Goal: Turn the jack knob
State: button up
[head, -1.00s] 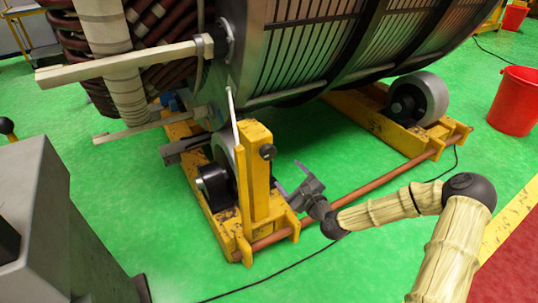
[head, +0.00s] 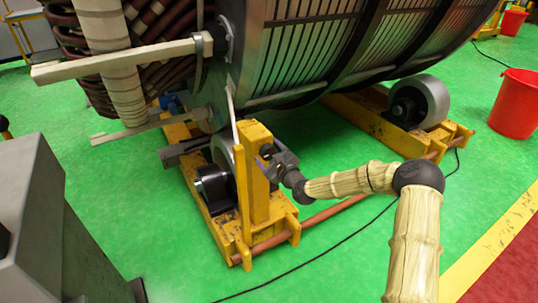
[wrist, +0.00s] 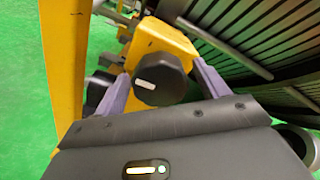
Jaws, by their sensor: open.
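The jack knob is a black, many-sided knob (wrist: 158,82) with a short white mark on its face. It sits on the yellow jack post, whose upper part (wrist: 160,38) shows behind it in the wrist view. My gripper (wrist: 162,86) is open, with one purple-grey finger on each side of the knob. I cannot tell whether either finger touches it. In the head view my gripper (head: 272,162) is at the right face of the yellow post (head: 248,175), and it partly covers the knob (head: 266,149).
The large slotted stator (head: 320,45) rests over yellow roller stands with grey wheels (head: 418,102). A copper-coloured rod (head: 330,212) runs between the stands near the floor. A black cable (head: 345,238) lies on the green floor. A red bucket (head: 514,105) stands at right.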

jog(key=shift+c, duration=0.2)
jog(key=c, duration=0.9)
